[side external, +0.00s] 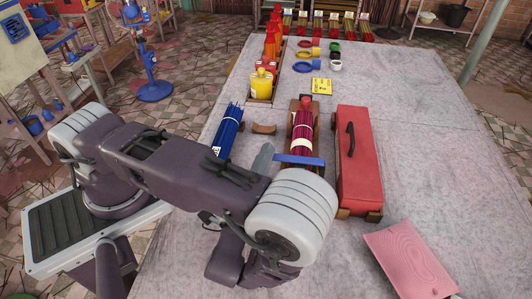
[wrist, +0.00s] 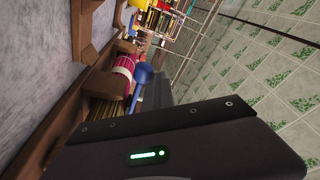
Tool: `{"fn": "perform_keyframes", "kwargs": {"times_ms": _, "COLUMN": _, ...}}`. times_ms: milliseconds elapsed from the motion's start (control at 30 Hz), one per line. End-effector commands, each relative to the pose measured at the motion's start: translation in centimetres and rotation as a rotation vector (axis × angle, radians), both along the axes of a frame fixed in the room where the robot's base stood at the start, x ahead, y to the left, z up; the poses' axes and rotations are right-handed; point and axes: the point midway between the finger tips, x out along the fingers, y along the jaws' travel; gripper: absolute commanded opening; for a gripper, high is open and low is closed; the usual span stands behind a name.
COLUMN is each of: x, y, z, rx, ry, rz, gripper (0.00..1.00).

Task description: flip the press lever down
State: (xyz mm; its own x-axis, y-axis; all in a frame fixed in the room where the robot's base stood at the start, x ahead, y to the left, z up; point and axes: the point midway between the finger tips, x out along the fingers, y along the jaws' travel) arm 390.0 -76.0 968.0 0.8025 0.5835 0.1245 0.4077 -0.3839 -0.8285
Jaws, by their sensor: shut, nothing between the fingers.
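A blue bar (side external: 298,160), which may be the press lever, lies crosswise at the near end of a wooden cradle holding a bundle of dark red sticks (side external: 302,128). In the wrist view a blue rounded piece (wrist: 143,73) stands beside the pink-banded bundle (wrist: 122,72); I cannot tell for sure that it is the same part. My gripper (wrist: 158,94) is shut and empty, with its dark fingers close to the blue piece; contact cannot be told.
A red box with a black handle (side external: 361,165) stands right of the cradle. Blue sticks (side external: 228,130) lie to its left. A yellow jar (side external: 262,84) stands in a rack behind. The table's right side is largely clear.

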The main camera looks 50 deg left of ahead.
Motion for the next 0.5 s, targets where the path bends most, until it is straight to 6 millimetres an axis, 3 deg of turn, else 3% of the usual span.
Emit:
{"fn": "perform_keyframes", "kwargs": {"times_ms": 33, "x": -0.26, "y": 0.19, "z": -1.01, "rx": -0.017, "ry": 0.03, "rz": 0.01, "gripper": 0.0}}
{"fn": "perform_keyframes", "kwargs": {"times_ms": 500, "x": -0.18, "y": 0.18, "z": -0.57, "rx": -0.017, "ry": 0.03, "rz": 0.008, "gripper": 0.0}}
